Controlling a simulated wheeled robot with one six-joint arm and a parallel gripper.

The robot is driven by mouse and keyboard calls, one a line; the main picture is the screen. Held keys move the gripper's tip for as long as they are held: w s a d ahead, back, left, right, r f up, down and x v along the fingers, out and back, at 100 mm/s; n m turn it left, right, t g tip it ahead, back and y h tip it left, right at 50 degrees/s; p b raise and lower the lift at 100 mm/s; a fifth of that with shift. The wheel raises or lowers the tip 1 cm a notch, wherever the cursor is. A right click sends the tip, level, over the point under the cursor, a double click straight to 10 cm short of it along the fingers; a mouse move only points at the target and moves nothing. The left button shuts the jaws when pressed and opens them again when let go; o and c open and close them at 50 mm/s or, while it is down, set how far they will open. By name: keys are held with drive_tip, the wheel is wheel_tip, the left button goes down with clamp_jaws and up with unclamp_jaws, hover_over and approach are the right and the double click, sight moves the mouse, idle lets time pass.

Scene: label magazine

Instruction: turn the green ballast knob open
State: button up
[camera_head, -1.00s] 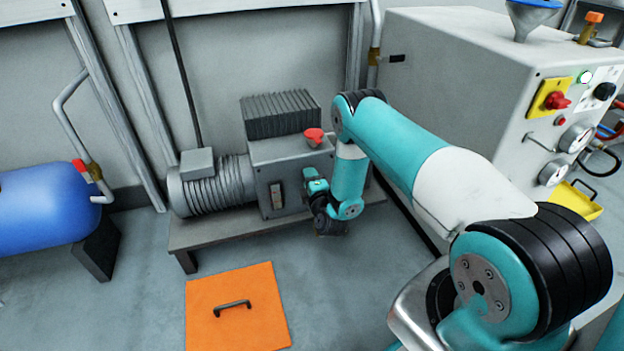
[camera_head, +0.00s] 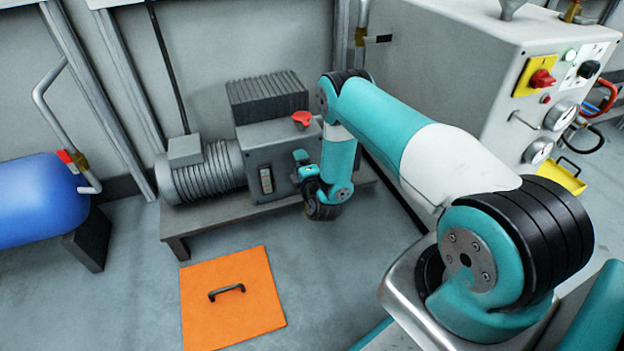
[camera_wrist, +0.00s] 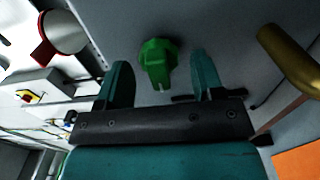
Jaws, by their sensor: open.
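The green knob (camera_wrist: 157,62) shows in the wrist view, on a grey surface, with a ridged grip and a pale mark at its lower edge. My gripper (camera_wrist: 163,75) is open, with one teal finger on each side of the knob in the picture. A gap shows between the knob and each finger. I cannot tell how far the fingertips reach in depth. In the head view the knob is not visible, and my arm's end hangs by the right end of the grey pump, its fingers not clear.
The grey pump (camera_head: 262,158) with a red knob (camera_head: 302,118) stands on a low bench (camera_head: 213,220). An orange floor plate (camera_head: 255,320) with a black handle lies in front. A grey control cabinet (camera_head: 450,60) stands right, a blue tank (camera_head: 35,200) left. A brass pipe (camera_wrist: 288,58) is right of my fingers.

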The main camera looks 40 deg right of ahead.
drive_tip(key=p+v, duration=1.6)
drive_tip(key=shift+r, duration=0.15)
drive_tip(key=shift+s, duration=0.1)
